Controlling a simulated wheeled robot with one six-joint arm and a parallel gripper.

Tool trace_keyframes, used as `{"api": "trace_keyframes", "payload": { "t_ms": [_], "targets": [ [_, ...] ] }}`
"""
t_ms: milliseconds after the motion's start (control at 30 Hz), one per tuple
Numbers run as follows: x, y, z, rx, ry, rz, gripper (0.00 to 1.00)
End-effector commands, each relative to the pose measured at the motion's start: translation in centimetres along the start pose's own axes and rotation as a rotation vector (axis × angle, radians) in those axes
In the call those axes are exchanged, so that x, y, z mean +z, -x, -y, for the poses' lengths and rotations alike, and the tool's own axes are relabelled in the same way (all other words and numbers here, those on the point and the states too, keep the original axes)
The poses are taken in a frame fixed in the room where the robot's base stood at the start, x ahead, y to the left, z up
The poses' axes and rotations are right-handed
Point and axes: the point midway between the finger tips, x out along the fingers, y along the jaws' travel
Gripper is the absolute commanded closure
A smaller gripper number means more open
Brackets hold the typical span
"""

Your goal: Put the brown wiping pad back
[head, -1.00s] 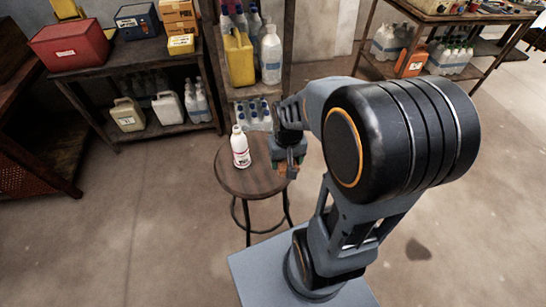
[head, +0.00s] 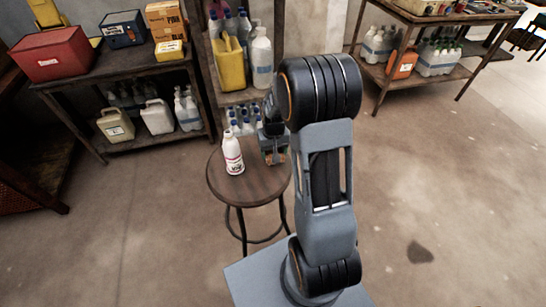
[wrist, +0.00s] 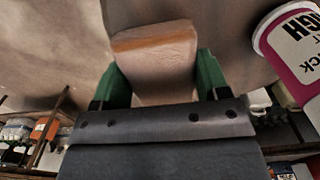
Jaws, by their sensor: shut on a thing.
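My gripper (head: 273,153) is shut on the brown wiping pad (wrist: 155,55). In the wrist view the pad is a tan-brown block with a more orange edge, between my two green fingers. In the head view my gripper is over the back right part of a round wooden stool (head: 235,190), and only a small orange-brown bit of the pad shows below it. I cannot tell whether the pad touches the stool. A white bottle with a red-and-white label (head: 232,155) stands upright on the stool, left of my gripper. It also shows large at the wrist view's right edge (wrist: 295,40).
Behind the stool a shelf holds a yellow jug (head: 229,64) and several bottles. A left shelf carries a red box (head: 54,58) and canisters. A right rack (head: 420,80) holds bottles and an orange can. Open floor (head: 450,190) lies to the right.

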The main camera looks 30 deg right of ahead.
Motion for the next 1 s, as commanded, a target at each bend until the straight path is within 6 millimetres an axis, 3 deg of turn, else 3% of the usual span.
{"api": "trace_keyframes", "payload": {
  "t_ms": [233,500,900,933,1000],
  "targets": [
    [-0.7,-1.0,0.0,0.000,0.001,0.000,0.57],
    [-0.8,-4.0,0.0,0.000,0.001,0.001,0.57],
    [-0.8,-4.5,0.0,0.000,0.001,0.000,0.57],
    [-0.8,-4.4,0.0,0.000,0.001,0.000,0.30],
    [-0.8,-4.3,0.0,0.000,0.001,0.000,0.23]
  ]
}}
